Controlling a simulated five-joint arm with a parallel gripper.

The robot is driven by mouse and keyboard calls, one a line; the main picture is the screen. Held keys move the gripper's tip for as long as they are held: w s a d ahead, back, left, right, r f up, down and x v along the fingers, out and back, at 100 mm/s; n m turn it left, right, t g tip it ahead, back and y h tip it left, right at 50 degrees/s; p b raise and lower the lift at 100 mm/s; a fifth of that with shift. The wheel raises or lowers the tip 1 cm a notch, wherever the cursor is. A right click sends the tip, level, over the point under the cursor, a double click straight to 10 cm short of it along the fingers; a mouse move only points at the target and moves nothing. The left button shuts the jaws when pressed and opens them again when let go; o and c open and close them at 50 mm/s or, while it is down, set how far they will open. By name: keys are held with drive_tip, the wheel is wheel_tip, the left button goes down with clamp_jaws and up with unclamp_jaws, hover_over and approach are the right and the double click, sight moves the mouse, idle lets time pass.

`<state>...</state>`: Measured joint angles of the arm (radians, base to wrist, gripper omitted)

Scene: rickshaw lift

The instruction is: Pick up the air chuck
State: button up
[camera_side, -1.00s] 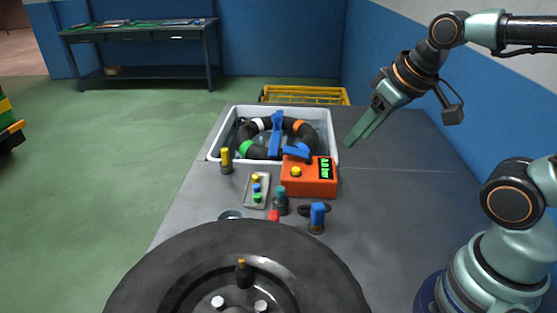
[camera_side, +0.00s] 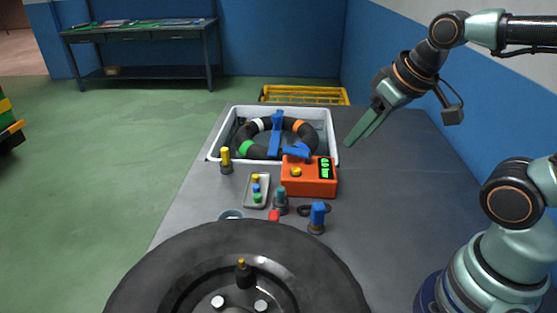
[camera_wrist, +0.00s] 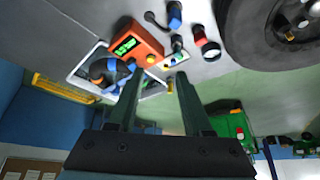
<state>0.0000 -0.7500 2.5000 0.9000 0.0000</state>
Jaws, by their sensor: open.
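My gripper (camera_side: 365,127) hangs in the air to the right of the grey bin, empty. In the wrist view its two fingers (camera_wrist: 158,76) stand apart. I cannot tell for sure which piece is the air chuck. A blue piece (camera_side: 297,151) lies at the back of the orange gauge box (camera_side: 309,182). My gripper touches none of them.
The grey bin (camera_side: 330,128) holds a black hose ring with coloured bands and a blue bar. A small tray (camera_side: 248,197) holds coloured caps. A large tyre (camera_side: 180,262) fills the front. A yellow crate (camera_side: 305,94) stands behind. The bench's right side is clear.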

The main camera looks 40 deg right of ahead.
drive_tip(key=o, duration=0.3)
drive_tip(key=n+g, duration=0.6)
drive_tip(key=n, duration=0.7)
hover_over(319, 205)
wheel_tip(319, 205, down, 10)
drive_tip(key=shift+f, duration=6.1)
